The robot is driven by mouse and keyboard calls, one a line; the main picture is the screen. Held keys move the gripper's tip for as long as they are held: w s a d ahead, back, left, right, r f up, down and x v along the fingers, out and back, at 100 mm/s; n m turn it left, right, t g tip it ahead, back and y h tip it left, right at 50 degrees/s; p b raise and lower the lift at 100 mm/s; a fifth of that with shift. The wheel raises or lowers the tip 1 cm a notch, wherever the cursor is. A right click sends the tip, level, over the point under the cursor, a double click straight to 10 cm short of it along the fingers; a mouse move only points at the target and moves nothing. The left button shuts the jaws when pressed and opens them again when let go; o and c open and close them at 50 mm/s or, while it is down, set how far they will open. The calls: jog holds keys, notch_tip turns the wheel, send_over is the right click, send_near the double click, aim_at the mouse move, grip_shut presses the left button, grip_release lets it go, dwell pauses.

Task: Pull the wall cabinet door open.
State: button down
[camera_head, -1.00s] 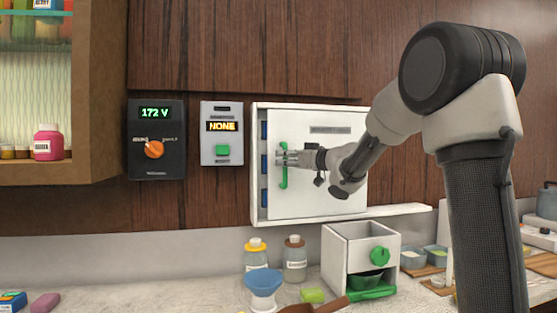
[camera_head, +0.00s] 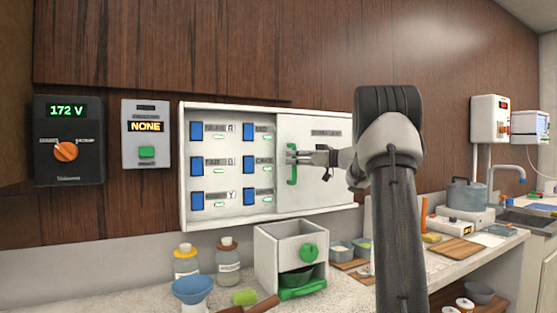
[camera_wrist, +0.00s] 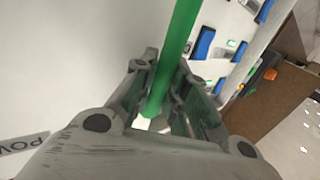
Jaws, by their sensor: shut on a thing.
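The white wall cabinet (camera_head: 186,215) hangs on the wood panelling in the head view. Its white door (camera_head: 325,185) stands to the right, and the left part of the cabinet is uncovered, with blue switches (camera_head: 197,131) and small green lights inside. The green vertical handle (camera_head: 292,176) is near the door's left edge. My gripper (camera_head: 291,157) is shut on the upper part of this handle. In the wrist view the green handle (camera_wrist: 178,45) passes between my gripper's fingers (camera_wrist: 162,92), and the door surface (camera_wrist: 70,60) fills the left.
A voltage meter (camera_head: 67,178) and a grey box with a green button (camera_head: 147,108) are left of the cabinet. Below, the counter holds a white drawer box (camera_head: 267,255), bottles (camera_head: 228,262) and a blue bowl (camera_head: 193,291). A pot (camera_head: 467,194) stands farther right.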

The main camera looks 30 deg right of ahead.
jog(key=shift+d, duration=1)
jog(key=c, duration=1.4)
grip_release()
jog(key=v, duration=1.2)
